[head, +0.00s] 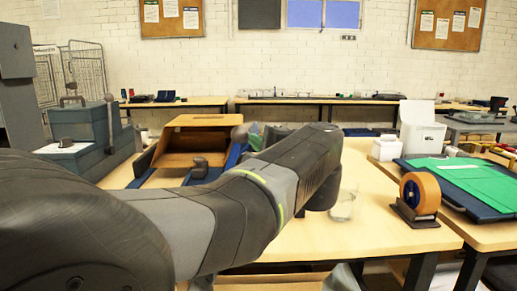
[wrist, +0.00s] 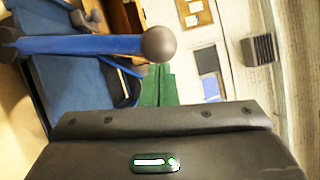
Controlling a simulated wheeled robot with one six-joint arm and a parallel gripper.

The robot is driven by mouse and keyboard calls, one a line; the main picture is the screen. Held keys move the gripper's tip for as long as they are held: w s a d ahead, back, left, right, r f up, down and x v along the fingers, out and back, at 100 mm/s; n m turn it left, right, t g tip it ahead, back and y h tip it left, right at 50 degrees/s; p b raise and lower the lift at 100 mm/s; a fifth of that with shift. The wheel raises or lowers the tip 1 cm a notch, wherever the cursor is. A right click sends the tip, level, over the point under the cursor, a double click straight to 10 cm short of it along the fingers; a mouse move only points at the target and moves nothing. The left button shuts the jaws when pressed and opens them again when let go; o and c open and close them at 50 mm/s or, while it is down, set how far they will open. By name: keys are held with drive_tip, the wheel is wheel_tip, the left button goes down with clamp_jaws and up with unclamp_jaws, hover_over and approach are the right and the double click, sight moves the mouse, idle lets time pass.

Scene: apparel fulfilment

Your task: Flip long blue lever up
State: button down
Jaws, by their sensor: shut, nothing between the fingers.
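The long blue lever (wrist: 80,44) crosses the upper left of the wrist view and ends in a grey ball knob (wrist: 158,43). In the head view the knob (head: 240,133) stands above the blue lever shaft (head: 234,156), beside a wooden box-like unit (head: 190,150). The shaft rises steeply there; its lower end is partly hidden by my arm. My gripper (wrist: 158,72) has green fingers, shut together and empty, just beside the knob. It also shows in the head view (head: 256,138), partly behind my arm. I cannot tell whether it touches the lever.
A short grey-knobbed lever (head: 200,168) stands on the unit, left of the blue lever. A clear glass (head: 345,204), an orange tape roll (head: 420,193) and a white box (head: 420,130) stand to the right. My arm crosses the table front.

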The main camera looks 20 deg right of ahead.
drive_tip(key=w+a+r+n+g+p, duration=0.1)
drive_tip(key=a+n+p, duration=0.2)
drive_tip(key=a+p, duration=0.2)
drive_tip(key=w+a+n+g+h+p, duration=0.1)
drive_tip(key=a+n+p, duration=0.3)
drive_tip(key=a, duration=0.5)
drive_tip(key=shift+w+a+r+g+h+p, duration=0.35)
drive_tip(key=shift+w+g+p, duration=0.2)
drive_tip(key=shift+w+g, duration=0.2)
drive_tip(key=shift+f, duration=0.15)
drive_tip(key=shift+s, duration=0.2)
